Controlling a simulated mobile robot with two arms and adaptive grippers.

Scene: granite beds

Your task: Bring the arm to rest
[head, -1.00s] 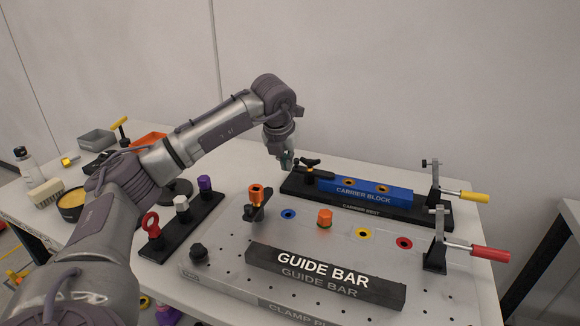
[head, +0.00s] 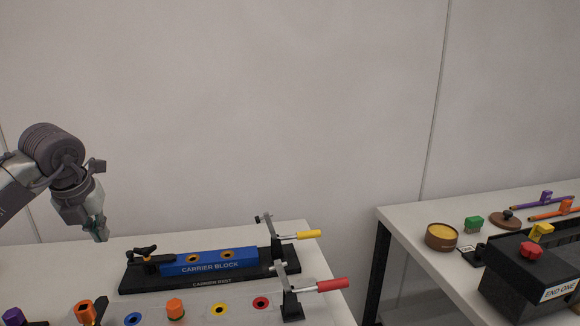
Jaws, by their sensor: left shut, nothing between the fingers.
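My left arm comes in from the left edge in the head view. Its gripper (head: 101,233) points down, shut and empty, above the back of the left table, up and to the left of the carrier block. The blue carrier block (head: 210,263) lies in the black carrier rest (head: 215,281), with a black clamp knob (head: 144,254) at its left end. My right gripper is not in view.
A yellow-handled clamp (head: 300,236) and a red-handled clamp (head: 325,286) stand at the table's right side. An orange knob (head: 175,308) stands in front. A gap separates a second table (head: 405,222), holding a black block (head: 510,275) and a round yellow-filled tin (head: 441,236).

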